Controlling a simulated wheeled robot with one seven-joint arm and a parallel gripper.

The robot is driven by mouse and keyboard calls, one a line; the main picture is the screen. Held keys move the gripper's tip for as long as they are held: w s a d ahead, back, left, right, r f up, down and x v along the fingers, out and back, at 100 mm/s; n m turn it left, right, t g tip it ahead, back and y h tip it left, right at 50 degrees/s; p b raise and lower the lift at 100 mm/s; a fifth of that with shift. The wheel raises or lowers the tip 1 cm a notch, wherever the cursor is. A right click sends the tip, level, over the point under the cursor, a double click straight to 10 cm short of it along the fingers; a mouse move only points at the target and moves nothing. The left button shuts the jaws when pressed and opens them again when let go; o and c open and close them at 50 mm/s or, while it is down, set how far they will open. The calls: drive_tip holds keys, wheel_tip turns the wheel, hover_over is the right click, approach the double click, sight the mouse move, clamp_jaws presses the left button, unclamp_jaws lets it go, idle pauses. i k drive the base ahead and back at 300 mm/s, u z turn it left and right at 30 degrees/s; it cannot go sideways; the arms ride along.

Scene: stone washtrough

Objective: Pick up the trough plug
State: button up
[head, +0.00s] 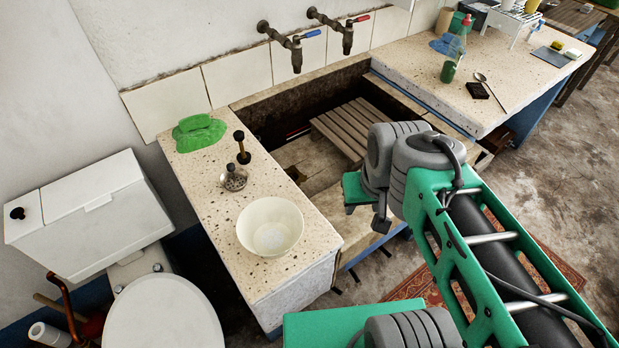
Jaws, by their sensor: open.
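I cannot clearly pick out the trough plug. A small dark round shape (296,174) shows low in the stone trough (318,180), against the near left wall; I cannot tell whether it is the plug or the drain hole. A dark, knobbed upright item (241,147) stands on the speckled left worktop (290,232), near the trough's edge. My gripper cannot be made out; my green and grey arm fills the right foreground and hides part of the trough.
A slatted wooden board (350,128) lies across the trough's right part, under two wall taps (296,48). The left worktop also holds a green cloth (199,132), a small strainer-like item (233,178) and a cream bowl (270,227). A toilet (165,312) stands at lower left.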

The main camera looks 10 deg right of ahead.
sight(242, 157)
drive_tip(key=u, duration=0.6)
drive_tip(key=k, duration=0.2)
drive_tip(key=u, duration=0.85)
drive_tip(key=i, duration=0.5)
drive_tip(key=u, duration=0.05)
